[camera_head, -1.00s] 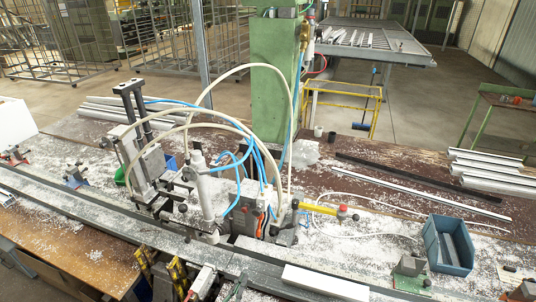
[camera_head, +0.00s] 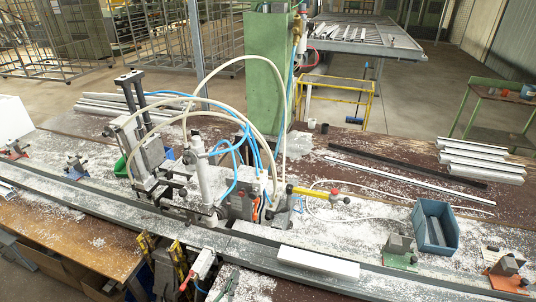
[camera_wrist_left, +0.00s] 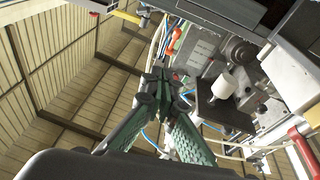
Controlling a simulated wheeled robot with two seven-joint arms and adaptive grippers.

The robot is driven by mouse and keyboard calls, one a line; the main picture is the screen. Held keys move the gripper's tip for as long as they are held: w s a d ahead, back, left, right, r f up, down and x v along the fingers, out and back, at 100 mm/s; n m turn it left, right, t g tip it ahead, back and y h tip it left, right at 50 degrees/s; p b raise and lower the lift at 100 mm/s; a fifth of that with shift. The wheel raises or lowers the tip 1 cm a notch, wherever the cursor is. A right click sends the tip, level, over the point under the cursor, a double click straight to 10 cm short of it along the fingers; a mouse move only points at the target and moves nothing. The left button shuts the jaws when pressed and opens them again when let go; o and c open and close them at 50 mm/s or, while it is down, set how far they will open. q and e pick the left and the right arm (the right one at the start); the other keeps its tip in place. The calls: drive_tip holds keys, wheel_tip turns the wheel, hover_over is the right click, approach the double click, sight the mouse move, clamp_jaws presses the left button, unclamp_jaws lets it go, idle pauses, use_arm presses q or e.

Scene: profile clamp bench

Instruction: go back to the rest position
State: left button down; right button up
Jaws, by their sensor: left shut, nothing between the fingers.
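My left gripper (camera_head: 233,274) shows small at the bottom of the head view, at the front edge of the bench. Its tips point up and it holds nothing. In the left wrist view its green ribbed fingers (camera_wrist_left: 160,78) are together at the tips, with the roof behind them. A clamp with a red handle (camera_head: 185,284) stands just left of the gripper in the head view. The white profile piece (camera_head: 318,264) lies on the rail to its right, apart from it. My right gripper is in neither view.
The clamping machine with its hoses (camera_head: 205,185) stands behind the gripper. A blue bin (camera_head: 421,232), a green-based clamp (camera_head: 400,260) and an orange-based clamp (camera_head: 505,284) are at the right. Metal frame parts with yellow (camera_head: 180,262) stand at the front left. A red handle (camera_wrist_left: 303,148) is close in the wrist view.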

use_arm(q)
drive_tip(key=a+f+y, duration=0.1)
drive_tip(key=a, duration=0.2)
drive_tip(key=a+f+n+g+y, duration=0.1)
drive_tip(key=a+f+y, duration=0.1)
drive_tip(key=a, duration=0.1)
drive_tip(key=a+f+n+g+y, duration=0.1)
drive_tip(key=a+y, duration=0.1)
drive_tip(key=shift+s+a+f, duration=0.35)
drive_tip(key=shift+s+a, duration=0.05)
drive_tip(key=s+a+f+n+g+y, duration=0.2)
drive_tip(key=s+a+f+g+y, duration=0.15)
drive_tip(key=s+a+f, duration=0.35)
drive_tip(key=s+a+f+g, duration=0.1)
drive_tip(key=s+a+g, duration=0.35)
drive_tip(key=s, duration=0.65)
drive_tip(key=s+a+g, duration=0.4)
drive_tip(key=s+g, duration=0.2)
drive_tip(key=s, duration=0.6)
wheel_tip(320, 180, down, 28)
drive_tip(key=d+f+m, duration=0.1)
drive_tip(key=d, duration=0.1)
drive_tip(key=s+f+m+g, duration=0.1)
drive_tip(key=s+f+g, duration=0.1)
drive_tip(key=s+f, duration=1.7)
drive_tip(key=shift+s, duration=0.85)
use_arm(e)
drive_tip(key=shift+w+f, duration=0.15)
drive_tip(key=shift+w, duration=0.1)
